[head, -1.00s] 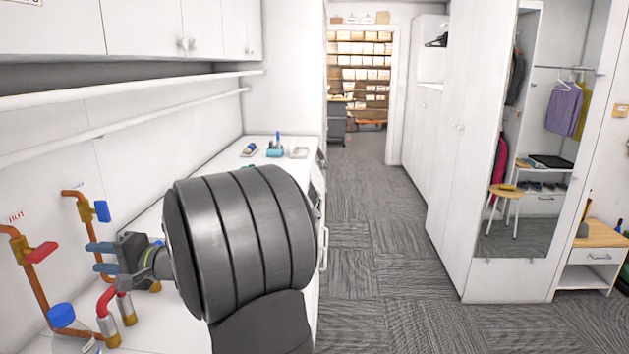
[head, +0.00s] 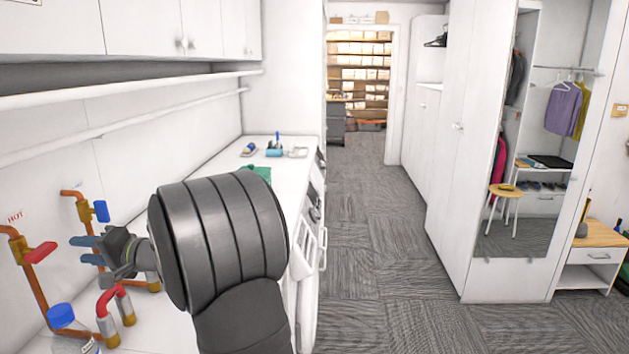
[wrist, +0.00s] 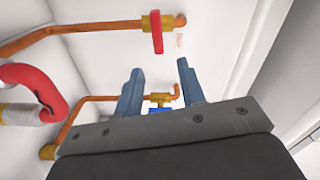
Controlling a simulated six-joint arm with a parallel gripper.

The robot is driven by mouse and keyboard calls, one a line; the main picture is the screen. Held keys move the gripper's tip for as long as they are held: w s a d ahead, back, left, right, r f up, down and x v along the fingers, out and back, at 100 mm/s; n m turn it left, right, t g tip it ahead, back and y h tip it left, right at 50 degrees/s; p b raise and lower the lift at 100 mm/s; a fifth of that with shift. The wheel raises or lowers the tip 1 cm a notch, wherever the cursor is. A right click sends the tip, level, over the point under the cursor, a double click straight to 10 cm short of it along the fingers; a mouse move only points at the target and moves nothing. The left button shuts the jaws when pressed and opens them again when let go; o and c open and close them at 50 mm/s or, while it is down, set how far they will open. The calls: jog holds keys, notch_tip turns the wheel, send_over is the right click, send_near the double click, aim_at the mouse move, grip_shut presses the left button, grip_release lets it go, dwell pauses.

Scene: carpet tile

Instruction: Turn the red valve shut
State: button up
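The red valve handle (head: 40,252) sits on the copper pipe under the HOT label at the left of the head view. It also shows in the wrist view (wrist: 157,34), on a brass valve body (wrist: 151,23), beyond the fingertips. My gripper (head: 82,250) has blue-grey fingers with a gap between them and points left toward the pipes. In the wrist view my gripper (wrist: 160,75) is open and empty, with the red handle apart from both fingers. A blue valve handle (head: 101,211) is on the second pipe, and shows partly behind my fingers in the wrist view (wrist: 160,109).
A red curved hose (head: 112,294) and a clear bottle with a blue cap (head: 61,316) stand on the white counter below my gripper. A white rail (head: 130,120) runs along the wall above. Small items, including a teal holder (head: 274,150), lie farther back.

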jog(key=a+n, duration=0.1)
jog(key=a, duration=0.4)
jog(key=a+n, duration=0.1)
jog(key=a, duration=0.4)
jog(key=shift+a+r+n, duration=0.2)
jog(key=shift+a+n, duration=0.1)
jog(key=shift+n, duration=0.1)
jog(key=shift+w, duration=0.1)
jog(key=s+d+m, duration=0.2)
jog(key=d+m, duration=0.3)
jog(key=d, duration=1.2)
jog(key=a, duration=1.1)
jog(key=a+f, duration=0.1)
jog(key=a, duration=0.4)
jog(key=shift+a, duration=0.4)
jog(key=shift+w+d+r+m, duration=0.1)
jog(key=shift+w+d+m, duration=0.1)
jog(key=shift+d+m, duration=0.15)
jog(key=d, duration=1.7)
send_near(48, 252)
jog(key=shift+s, duration=0.1)
